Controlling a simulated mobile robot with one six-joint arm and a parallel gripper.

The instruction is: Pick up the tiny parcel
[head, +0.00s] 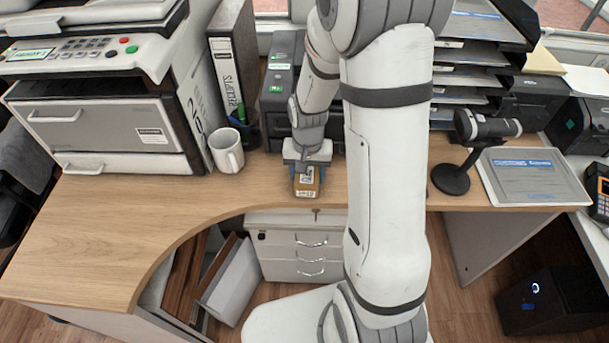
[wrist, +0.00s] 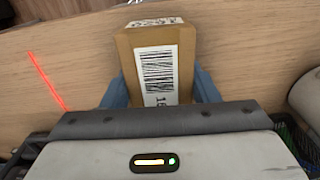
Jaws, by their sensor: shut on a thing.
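The tiny parcel (head: 306,184) is a small brown box with white labels, near the front edge of the wooden counter. In the wrist view the parcel (wrist: 157,65) shows a barcode label on the face towards the camera. My gripper (head: 306,178) is shut on it, with a blue finger on either side; the fingers also show in the wrist view (wrist: 160,88). I cannot tell whether the parcel touches the counter or is just above it.
A white mug (head: 227,151) and a printer (head: 100,110) stand to the left. The counter (head: 110,225) is clear at the front left.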

